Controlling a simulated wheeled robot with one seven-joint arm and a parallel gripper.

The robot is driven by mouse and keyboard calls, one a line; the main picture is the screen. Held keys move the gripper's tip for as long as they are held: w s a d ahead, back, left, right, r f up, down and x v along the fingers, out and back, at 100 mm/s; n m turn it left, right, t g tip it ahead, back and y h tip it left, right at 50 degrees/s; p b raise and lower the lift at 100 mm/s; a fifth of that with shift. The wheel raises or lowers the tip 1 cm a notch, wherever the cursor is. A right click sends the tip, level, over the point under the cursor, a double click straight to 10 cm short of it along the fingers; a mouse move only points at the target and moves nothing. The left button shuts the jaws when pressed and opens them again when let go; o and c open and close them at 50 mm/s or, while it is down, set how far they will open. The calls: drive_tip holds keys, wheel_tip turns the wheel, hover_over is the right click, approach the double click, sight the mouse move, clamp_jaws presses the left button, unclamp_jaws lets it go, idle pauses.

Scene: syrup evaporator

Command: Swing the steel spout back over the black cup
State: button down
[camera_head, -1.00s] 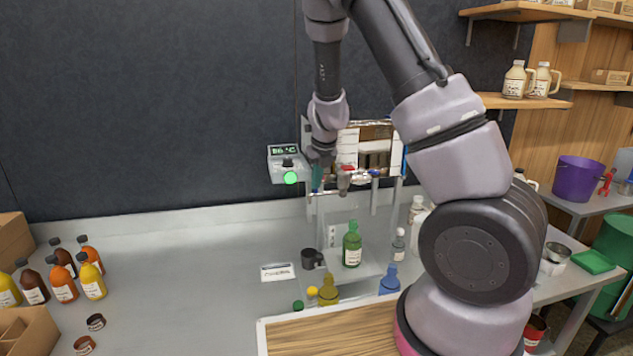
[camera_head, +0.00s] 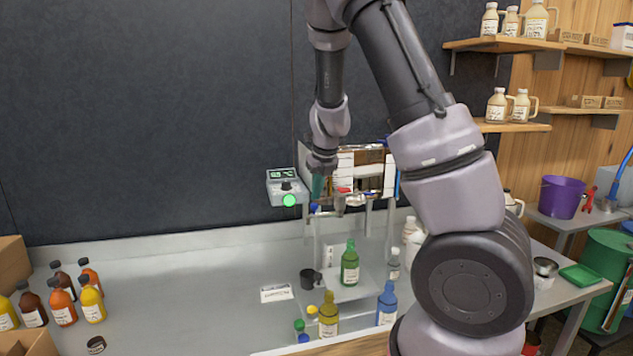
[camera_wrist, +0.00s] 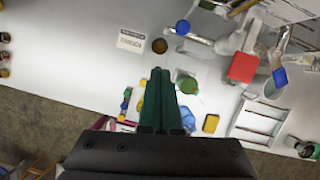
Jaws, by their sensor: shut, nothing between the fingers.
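My gripper (camera_head: 317,190) is shut and empty, with teal fingers (camera_wrist: 160,75). It is near the blue tip (camera_head: 314,208) in the head view; contact cannot be told.
A control box (camera_head: 288,188) with a green light is just left of my gripper. A red handle (camera_wrist: 243,68) is on the tap assembly. A yellow bottle (camera_head: 328,315) and a blue bottle (camera_head: 387,304) stand in front.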

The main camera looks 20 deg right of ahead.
drive_tip(key=shift+a+v, duration=0.1)
drive_tip(key=shift+v, duration=0.95)
drive_tip(key=shift+a+v, duration=0.15)
drive_tip(key=shift+v, duration=0.9)
drive_tip(key=s+d+r+n+t, duration=0.1)
drive_tip(key=s+r+n, duration=0.8)
drive_tip(key=s+n, duration=0.4)
drive_tip(key=s+d+r+n+t+y, duration=0.1)
drive_tip(key=s+r+n+t, duration=0.1)
drive_tip(key=s+r+n, duration=0.8)
drive_tip(key=shift+s+n, duration=1.6)
drive_tip(key=shift+n, duration=1.8)
